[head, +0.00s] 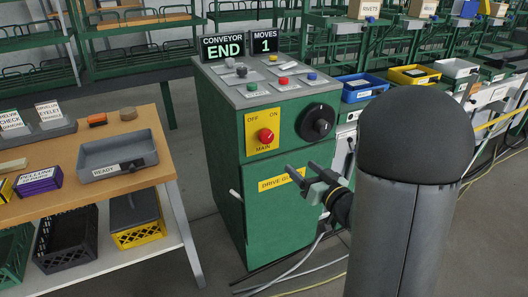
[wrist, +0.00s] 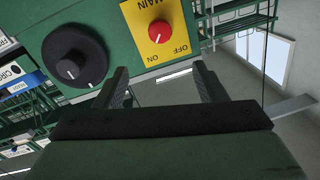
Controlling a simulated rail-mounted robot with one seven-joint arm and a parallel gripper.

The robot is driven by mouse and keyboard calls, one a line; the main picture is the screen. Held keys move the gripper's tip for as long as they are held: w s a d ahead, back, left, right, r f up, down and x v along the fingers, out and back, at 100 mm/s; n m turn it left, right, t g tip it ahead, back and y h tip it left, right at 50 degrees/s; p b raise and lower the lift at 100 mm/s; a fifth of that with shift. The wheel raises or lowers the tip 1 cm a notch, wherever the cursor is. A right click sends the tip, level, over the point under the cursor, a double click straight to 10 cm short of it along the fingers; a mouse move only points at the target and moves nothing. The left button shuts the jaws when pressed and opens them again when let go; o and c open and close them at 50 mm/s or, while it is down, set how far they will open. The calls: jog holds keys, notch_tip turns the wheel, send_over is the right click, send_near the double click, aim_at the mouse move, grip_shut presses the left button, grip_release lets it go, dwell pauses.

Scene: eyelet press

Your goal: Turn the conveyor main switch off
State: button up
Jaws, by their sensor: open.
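The conveyor main switch is a red knob (head: 265,136) on a yellow plate (head: 251,147) on the upper front of the green cabinet. The plate reads OFF at upper left, ON at upper right and MAIN below. My gripper (head: 303,171) is open and empty, in front of the cabinet, below and right of the knob in the head view. In the wrist view its two fingers (wrist: 160,70) stand wide apart, not touching the knob.
A large black dial (head: 318,122) sits right of the switch. The cabinet top (head: 258,84) carries several small buttons and displays reading CONVEYOR END and MOVES 1. A wooden table (head: 110,194) with a grey READY tray (head: 116,157) stands left. Cables lie on the floor.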

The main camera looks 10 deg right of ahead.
aim_at(269, 138)
jog(key=x, duration=1.7)
jog(key=shift+w, duration=0.15)
jog(key=c, duration=1)
